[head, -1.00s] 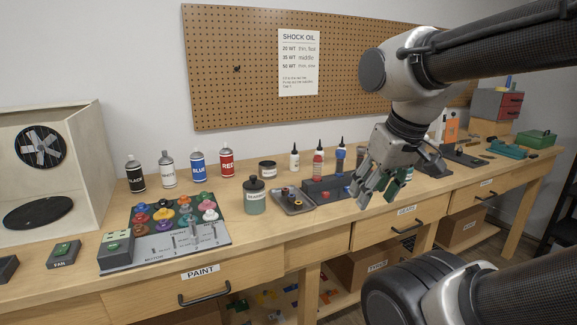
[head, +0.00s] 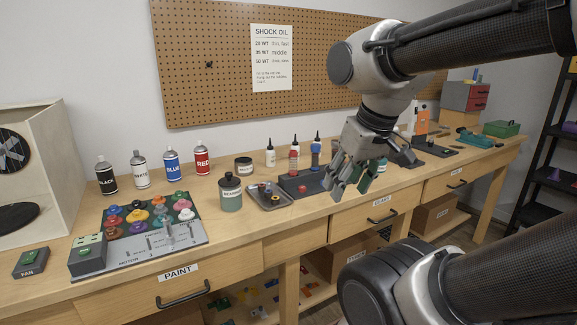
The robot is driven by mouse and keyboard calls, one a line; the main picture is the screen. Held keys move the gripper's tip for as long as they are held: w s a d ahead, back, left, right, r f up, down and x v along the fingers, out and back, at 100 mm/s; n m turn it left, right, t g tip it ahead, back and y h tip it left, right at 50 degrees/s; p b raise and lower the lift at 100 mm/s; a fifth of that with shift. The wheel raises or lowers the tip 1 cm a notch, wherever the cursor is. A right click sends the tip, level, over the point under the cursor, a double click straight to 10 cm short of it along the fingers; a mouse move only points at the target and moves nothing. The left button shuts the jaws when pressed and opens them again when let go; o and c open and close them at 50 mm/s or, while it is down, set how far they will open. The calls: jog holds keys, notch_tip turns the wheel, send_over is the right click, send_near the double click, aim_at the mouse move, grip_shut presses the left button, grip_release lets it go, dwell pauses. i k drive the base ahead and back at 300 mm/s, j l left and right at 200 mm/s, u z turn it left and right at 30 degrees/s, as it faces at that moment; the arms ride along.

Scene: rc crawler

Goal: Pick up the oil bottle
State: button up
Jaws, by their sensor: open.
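A green thing (head: 379,168) shows partly behind my gripper and is mostly hidden.
A dark block (head: 303,184) and a small metal tray (head: 270,198) lie in front of the bottles. A jar (head: 230,193) and spray cans (head: 171,168) stand to the left. A pegboard (head: 200,60) with a shock oil sign (head: 271,58) hangs behind the bench.

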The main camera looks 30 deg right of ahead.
aim_at(270, 154)
jog(key=i+l+u, duration=0.1)
jog(key=l, duration=0.2)
jog(key=i+l+u, duration=0.1)
jog(key=i+l, duration=0.25)
jog(key=l, duration=0.3)
jog(key=i+l+u, duration=0.15)
jog(key=l, duration=0.15)
jog(key=i+l+u, duration=0.1)
jog(key=l, duration=0.25)
